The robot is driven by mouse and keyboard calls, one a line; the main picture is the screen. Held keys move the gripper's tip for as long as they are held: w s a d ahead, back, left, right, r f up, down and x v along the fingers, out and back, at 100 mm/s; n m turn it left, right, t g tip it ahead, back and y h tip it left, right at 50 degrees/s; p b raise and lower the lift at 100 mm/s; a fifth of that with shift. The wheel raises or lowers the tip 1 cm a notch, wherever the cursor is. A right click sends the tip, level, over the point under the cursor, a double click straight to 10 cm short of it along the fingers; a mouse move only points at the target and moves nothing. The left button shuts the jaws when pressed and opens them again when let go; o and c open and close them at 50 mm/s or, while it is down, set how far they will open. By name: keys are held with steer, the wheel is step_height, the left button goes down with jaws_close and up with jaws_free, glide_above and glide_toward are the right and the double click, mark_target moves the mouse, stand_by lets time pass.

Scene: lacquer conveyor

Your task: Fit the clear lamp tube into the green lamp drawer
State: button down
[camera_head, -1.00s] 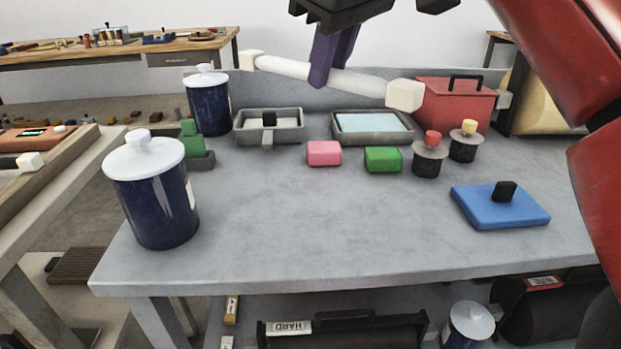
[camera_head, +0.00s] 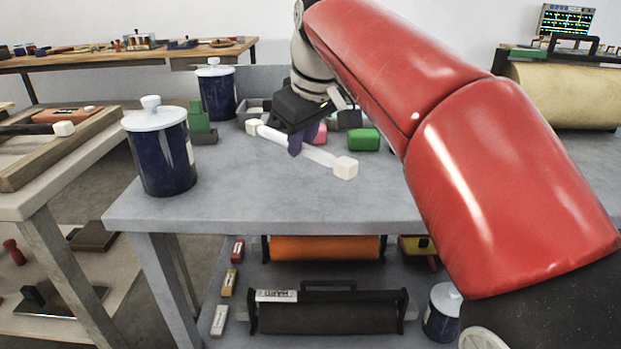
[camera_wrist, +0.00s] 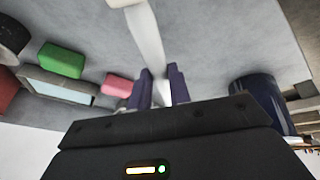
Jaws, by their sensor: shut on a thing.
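The clear lamp tube (camera_head: 312,153) is a whitish tube with a cream block-shaped cap at each end. My gripper (camera_head: 295,143) is shut on it near its middle, with the tube held above the grey table, slanting from upper left to lower right. In the wrist view the tube (camera_wrist: 147,40) runs between the two purple fingers of my gripper (camera_wrist: 157,88). I cannot make out the green lamp drawer for certain in any view.
Navy jars with white lids stand at the table's left (camera_head: 163,160) and behind (camera_head: 217,92). A green block (camera_head: 363,139) and a partly hidden pink block (camera_head: 320,133) lie beyond the tube. The table front (camera_head: 270,205) is clear. Rollers (camera_head: 328,312) sit on the shelf below.

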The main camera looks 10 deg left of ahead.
mark_target(302, 181)
steer(key=shift+f+b, duration=2.3)
steer(key=shift+f, duration=0.1)
steer(key=shift+r, duration=0.15)
steer(key=c, duration=1.3)
jaws_free()
